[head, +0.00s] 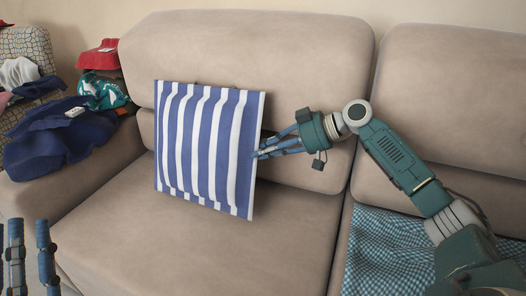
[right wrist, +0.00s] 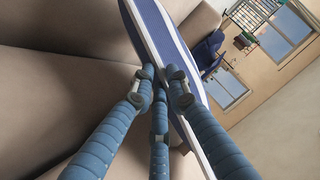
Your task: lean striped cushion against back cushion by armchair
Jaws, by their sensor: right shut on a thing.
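The blue-and-white striped cushion (head: 206,148) is upright and slightly tilted, in front of the beige sofa's left back cushion (head: 245,55). My right gripper (head: 262,154) is shut on the striped cushion's right edge. In the right wrist view the gripper's fingers (right wrist: 162,78) close on both sides of the cushion edge (right wrist: 160,35). I cannot tell whether the striped cushion touches the seat or the back cushion. My left gripper (head: 29,224) is at the lower left corner, with its two visible fingers apart and nothing between them.
A patterned seat (head: 28,44), perhaps the armchair, holds clothes at the far left. Dark blue clothing (head: 58,140) and red and green items (head: 102,90) lie near the sofa's left arm (head: 95,180). A blue checked cloth (head: 390,250) covers the right seat. The left seat (head: 200,240) has free room.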

